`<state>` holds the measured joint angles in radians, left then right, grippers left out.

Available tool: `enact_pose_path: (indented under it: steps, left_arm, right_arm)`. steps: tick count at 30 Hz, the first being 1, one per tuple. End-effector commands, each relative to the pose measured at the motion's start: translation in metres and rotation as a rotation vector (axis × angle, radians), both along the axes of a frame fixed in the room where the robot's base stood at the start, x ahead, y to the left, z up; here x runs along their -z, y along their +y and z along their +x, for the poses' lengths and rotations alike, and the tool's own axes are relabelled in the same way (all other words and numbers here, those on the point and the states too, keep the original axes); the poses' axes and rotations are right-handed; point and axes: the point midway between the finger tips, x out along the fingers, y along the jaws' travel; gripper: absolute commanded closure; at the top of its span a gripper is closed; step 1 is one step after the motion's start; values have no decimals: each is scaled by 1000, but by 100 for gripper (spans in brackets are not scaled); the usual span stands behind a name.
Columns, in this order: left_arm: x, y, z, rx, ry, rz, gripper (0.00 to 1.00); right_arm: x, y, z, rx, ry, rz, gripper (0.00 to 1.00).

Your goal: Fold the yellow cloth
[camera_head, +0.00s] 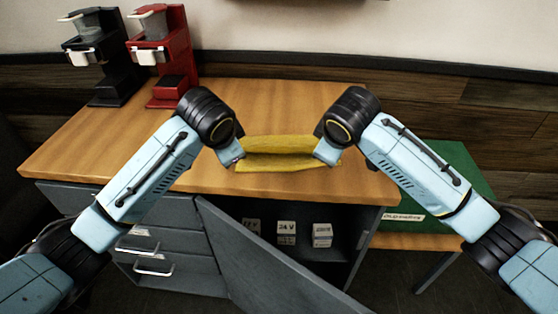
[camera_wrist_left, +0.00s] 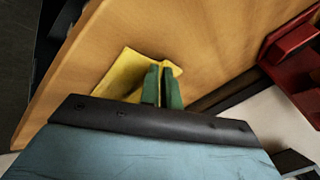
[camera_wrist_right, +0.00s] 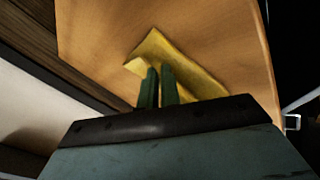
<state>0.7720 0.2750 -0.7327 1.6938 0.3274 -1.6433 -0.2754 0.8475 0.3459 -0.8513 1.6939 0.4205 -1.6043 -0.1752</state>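The yellow cloth (camera_head: 280,145) lies near the front edge of the wooden tabletop, between my two grippers. A darker upper band stands behind a brighter front strip, with a crease between them. My left gripper (camera_head: 236,161) is at its left end and my right gripper (camera_head: 327,160) at its right end. In the left wrist view, the green fingers (camera_wrist_left: 162,88) are close together on a raised edge of the cloth (camera_wrist_left: 122,75). In the right wrist view, the fingers (camera_wrist_right: 160,87) are likewise closed at the cloth (camera_wrist_right: 190,72). The fingertips are partly hidden by cloth.
A black brewer (camera_head: 105,55) and a red brewer (camera_head: 163,55) stand at the back left of the table (camera_head: 90,140). Below, an open cabinet door (camera_head: 265,255) juts forward beside several small labelled boxes (camera_head: 287,232). A green case (camera_head: 455,160) sits at the right.

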Motion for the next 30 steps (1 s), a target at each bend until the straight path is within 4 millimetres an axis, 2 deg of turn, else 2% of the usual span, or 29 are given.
enact_pose_path:
  steps: [3,13,15,21,30]
  left_arm:
    - [7,4,-1,-11,-22,5,100]
    - [7,4,-1,-12,-30,3,100]
    - [7,4,-1,-12,-30,3,87]
    - [7,2,-2,-8,-30,0,61]
    - [2,1,-3,-5,-31,-3,60]
  right_arm:
    - [7,-3,-1,10,-22,-4,100]
    - [7,-3,-2,12,-30,-2,100]
    - [7,-3,-2,11,-30,-2,86]
    - [7,-1,-2,8,-29,1,60]
    - [3,0,-3,5,-31,3,60]
